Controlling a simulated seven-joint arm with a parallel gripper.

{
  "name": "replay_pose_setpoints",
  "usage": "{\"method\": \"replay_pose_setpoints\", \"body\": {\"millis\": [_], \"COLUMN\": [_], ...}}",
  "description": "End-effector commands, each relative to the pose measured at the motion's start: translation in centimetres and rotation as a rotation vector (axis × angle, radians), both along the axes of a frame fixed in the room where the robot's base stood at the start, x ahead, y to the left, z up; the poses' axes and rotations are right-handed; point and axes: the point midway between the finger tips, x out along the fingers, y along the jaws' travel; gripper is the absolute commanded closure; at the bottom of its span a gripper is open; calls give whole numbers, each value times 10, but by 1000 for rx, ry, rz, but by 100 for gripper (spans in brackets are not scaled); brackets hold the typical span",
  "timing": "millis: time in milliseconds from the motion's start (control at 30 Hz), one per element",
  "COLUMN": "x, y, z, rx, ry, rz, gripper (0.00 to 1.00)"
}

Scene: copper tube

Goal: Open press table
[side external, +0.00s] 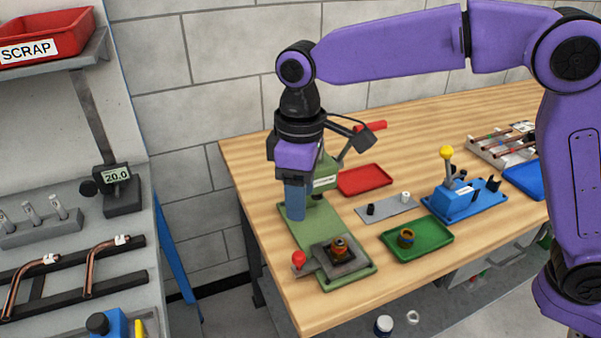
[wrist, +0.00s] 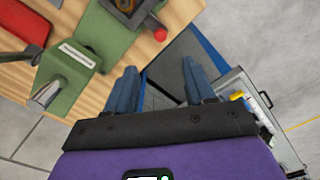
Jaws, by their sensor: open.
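The press is green, with an upright body (side external: 326,178) on a long green base (side external: 300,222). The press table, a square grey plate (side external: 322,252), sits towards the front end of that base with a brass-coloured part (side external: 340,246) on it. Its handle ends in a red knob (side external: 298,258) at the left. My gripper (side external: 295,216) is open and points down beside the press body, behind the knob. It hides part of the press. Its blue fingers (wrist: 163,82) have nothing between them.
A green tray (side external: 432,250) with a ring-shaped part stands right of the press. A red tray (side external: 366,180), grey plate (side external: 388,212) and blue lever fixture (side external: 458,200) lie beyond. The bench's left edge is close to the press, with an open gap towards the other bench.

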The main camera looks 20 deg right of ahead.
Motion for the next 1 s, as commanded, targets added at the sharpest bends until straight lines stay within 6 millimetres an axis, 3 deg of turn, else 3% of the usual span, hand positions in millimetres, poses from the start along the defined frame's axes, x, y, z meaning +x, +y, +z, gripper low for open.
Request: {"method": "replay_pose_setpoints", "body": {"millis": [100,300,1000], "x": [0,0,-4], "y": [1,0,-8], "z": [18,32,33], "rx": [3,0,0], "ry": [-3,0,0], "rz": [0,1,4], "gripper": [46,46,46]}}
